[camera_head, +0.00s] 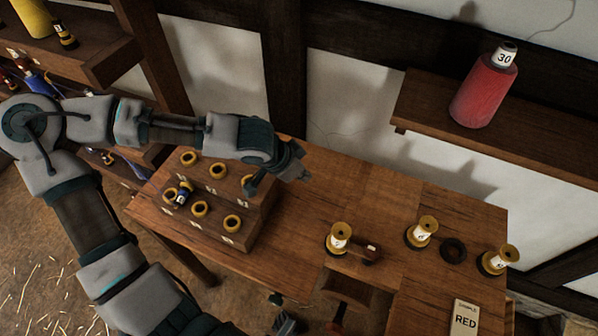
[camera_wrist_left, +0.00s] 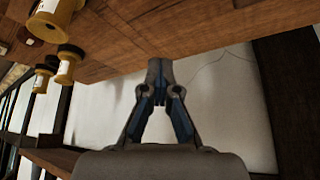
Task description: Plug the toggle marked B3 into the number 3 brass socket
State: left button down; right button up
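A two-step wooden rack (camera_head: 262,222) on the bench holds two rows of brass sockets, such as this upper one (camera_head: 218,170). Their number labels are too small to read. A dark blue-and-gold toggle (camera_head: 184,193) stands at the lower row's left socket; its mark is unreadable and I cannot tell if it is seated. A brown toggle-like piece (camera_head: 370,251) lies beside a spool; I cannot confirm B3. My left gripper (camera_head: 277,182) is over the rack's right end. In the wrist view its fingers (camera_wrist_left: 159,72) meet, with nothing visible between them. A grey part, possibly my right gripper (camera_head: 285,322), shows at the bottom.
Labelled brass spools (camera_head: 339,238) stand on the bench (camera_head: 385,200), with a dark ring (camera_head: 453,250) and a card reading RED (camera_head: 465,318). A red bottle marked 30 (camera_head: 484,90) is on the wall shelf (camera_head: 420,100). The bench between rack and spools is clear.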

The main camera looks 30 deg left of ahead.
pick_arm(q)
jog(key=w+d+b, duration=0.2)
jog(key=w+d, duration=0.1)
jog(key=d, duration=0.4)
jog(key=w+d+b, duration=0.3)
jog(key=d, duration=0.4)
jog(key=shift+d, duration=0.15)
pick_arm(e)
notch_tip(320, 180, down, 7)
jog(key=s, duration=0.1)
jog(key=shift+s+r+g, duration=0.2)
jog(key=shift+s+g, duration=0.1)
jog(key=shift+g, duration=0.1)
dwell(2.4)
dwell(0.6)
